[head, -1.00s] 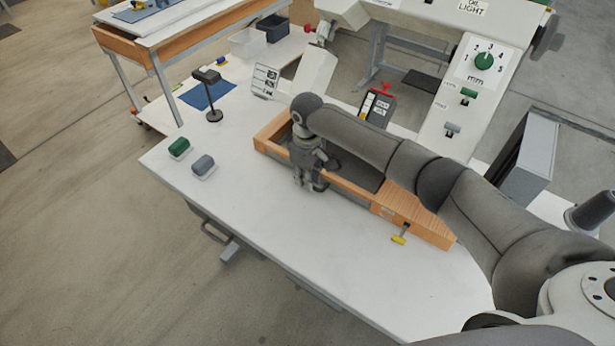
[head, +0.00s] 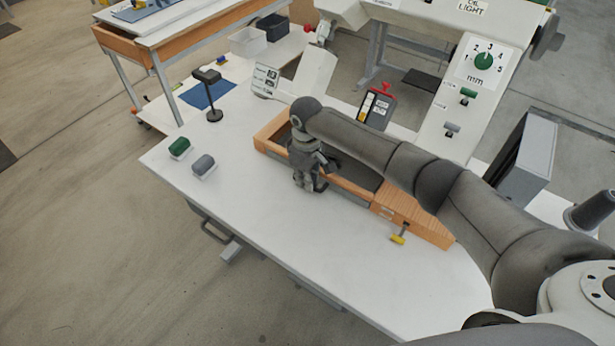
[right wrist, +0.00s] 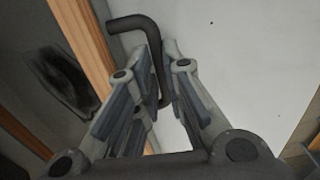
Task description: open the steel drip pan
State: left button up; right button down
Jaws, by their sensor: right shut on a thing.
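A dark grey pan surface, which I take to be the steel drip pan (head: 362,175), lies inside a wooden frame (head: 270,148) on the white table. My forearm hides part of it. My right gripper (head: 318,184) points down at the frame's near long side. In the right wrist view my right gripper (right wrist: 161,92) is shut on a dark bent bar handle (right wrist: 135,22), whose upper end curves left towards the wooden edge (right wrist: 85,40). A dark stain shows on the grey surface (right wrist: 35,110) beyond that edge. My left gripper is not in view.
A yellow-tipped key or lever (head: 399,238) sticks out of the wooden block at right. Green (head: 179,147) and grey (head: 203,165) blocks lie on the left of the table. The press (head: 440,120) stands behind. The table's front is clear.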

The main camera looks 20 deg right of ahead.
jog(key=s+a+p, duration=0.2)
jog(key=a+p, duration=0.1)
jog(key=s+a+p, duration=0.1)
jog(key=shift+s+a+r+p, duration=0.2)
jog(key=shift+r+p, duration=0.1)
jog(key=shift+r, duration=0.1)
jog(key=s+a+p, duration=0.1)
jog(key=a, duration=0.1)
jog(key=s+a+p, duration=0.4)
jog(key=a, duration=0.1)
jog(key=shift+s+f, duration=0.2)
jog(key=shift+s+a+f, duration=0.15)
jog(key=shift+s+a, duration=0.25)
jog(key=shift+a, duration=0.15)
jog(key=c, duration=1.8)
grip_release()
